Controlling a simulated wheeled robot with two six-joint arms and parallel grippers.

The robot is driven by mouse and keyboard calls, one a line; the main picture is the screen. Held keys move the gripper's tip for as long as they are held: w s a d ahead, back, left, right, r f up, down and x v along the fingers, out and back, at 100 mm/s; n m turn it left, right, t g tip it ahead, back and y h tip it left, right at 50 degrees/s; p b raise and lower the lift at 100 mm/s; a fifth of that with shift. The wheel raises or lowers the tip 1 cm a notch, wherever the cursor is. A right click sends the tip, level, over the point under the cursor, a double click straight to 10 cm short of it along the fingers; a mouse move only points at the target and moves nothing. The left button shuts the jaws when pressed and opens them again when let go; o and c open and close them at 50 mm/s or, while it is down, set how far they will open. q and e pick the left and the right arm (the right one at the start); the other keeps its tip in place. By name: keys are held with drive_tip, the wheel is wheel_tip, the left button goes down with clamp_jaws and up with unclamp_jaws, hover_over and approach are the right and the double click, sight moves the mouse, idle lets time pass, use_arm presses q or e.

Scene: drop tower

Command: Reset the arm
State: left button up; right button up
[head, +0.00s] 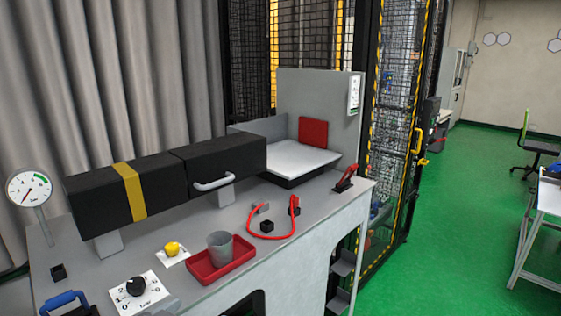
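Neither of my grippers shows in the head view, and no part of my arms is clearly in sight. A grey workbench (215,283) fills the lower left. On it stands a long black box (160,182) with a yellow band (129,190) and a light grey handle (213,183). A red tray (222,265) holds a grey cup (220,247), upright. A black knob (136,287) sits on a white dial plate.
A round gauge (29,189) stands at the bench's left end. A red cable (272,237), a red-handled lever (346,178) and a white platform (290,158) are on the right part. A mesh cage (390,130) stands behind. Green floor (450,220) is open at right.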

use_arm(q)
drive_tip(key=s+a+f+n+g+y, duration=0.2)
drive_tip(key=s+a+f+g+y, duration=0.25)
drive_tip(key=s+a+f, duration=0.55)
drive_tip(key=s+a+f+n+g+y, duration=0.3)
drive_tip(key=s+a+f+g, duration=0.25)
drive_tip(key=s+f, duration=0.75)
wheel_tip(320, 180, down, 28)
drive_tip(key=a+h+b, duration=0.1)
drive_tip(key=b, duration=0.3)
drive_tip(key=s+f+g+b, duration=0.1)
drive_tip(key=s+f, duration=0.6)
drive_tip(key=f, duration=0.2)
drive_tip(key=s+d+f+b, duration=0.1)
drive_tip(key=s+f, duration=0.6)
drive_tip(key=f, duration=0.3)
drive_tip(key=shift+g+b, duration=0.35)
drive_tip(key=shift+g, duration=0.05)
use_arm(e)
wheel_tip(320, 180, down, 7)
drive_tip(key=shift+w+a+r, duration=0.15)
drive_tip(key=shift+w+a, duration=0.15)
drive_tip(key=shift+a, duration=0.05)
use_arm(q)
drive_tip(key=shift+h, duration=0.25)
